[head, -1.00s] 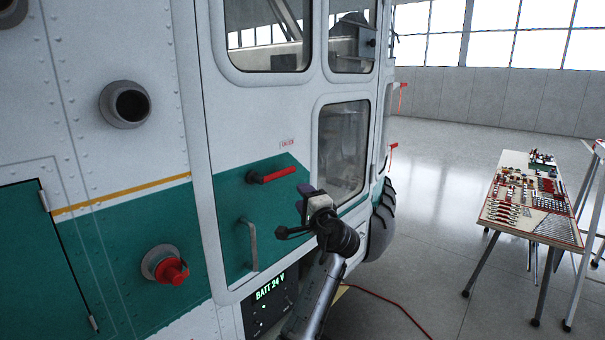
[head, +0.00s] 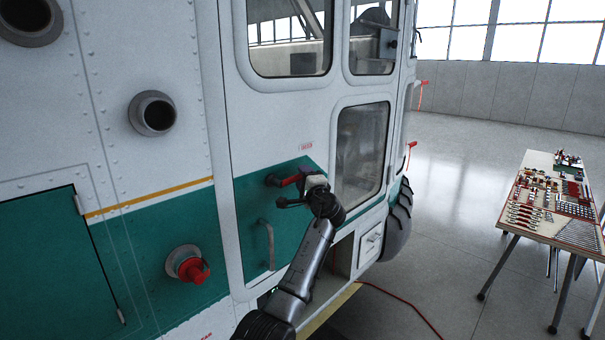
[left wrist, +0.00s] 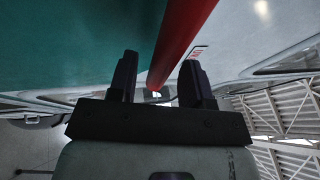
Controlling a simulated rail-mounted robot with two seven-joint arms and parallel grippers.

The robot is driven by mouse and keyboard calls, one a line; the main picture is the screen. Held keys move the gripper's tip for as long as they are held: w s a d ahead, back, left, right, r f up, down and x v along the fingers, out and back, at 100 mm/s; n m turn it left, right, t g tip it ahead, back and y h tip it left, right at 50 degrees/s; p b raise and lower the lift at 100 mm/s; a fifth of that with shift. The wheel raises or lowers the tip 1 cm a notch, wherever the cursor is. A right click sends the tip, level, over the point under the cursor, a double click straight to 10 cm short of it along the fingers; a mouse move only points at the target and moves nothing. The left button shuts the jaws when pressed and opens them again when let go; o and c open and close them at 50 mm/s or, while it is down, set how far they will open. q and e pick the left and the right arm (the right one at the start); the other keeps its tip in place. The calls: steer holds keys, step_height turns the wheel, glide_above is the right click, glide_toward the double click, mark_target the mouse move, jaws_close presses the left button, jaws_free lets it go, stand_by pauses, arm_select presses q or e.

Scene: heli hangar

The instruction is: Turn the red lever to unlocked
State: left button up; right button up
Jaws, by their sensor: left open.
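The red lever (head: 289,181) sits on a dark round base on the green part of the white helicopter door (head: 245,205). It points right and slightly up, and its outer end is partly hidden by my left gripper (head: 308,177). In the left wrist view the red lever (left wrist: 182,38) runs down from the top into the gap between the two dark fingers of my left gripper (left wrist: 157,75). The fingers are apart, one on each side of it in the picture. I cannot tell whether either finger touches it. My right gripper is not in view.
A curved door handle (head: 269,243) is below the lever, close to my left arm. A red knob (head: 190,266) and a dark pipe opening (head: 153,114) stick out at left. A table with tools (head: 545,200) stands at right, with open floor between.

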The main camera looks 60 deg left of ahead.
arm_select(q)
steer(key=shift+w+a+r, duration=0.1)
steer(key=shift+a, duration=0.5)
steer(key=shift+c, duration=0.4)
jaws_close()
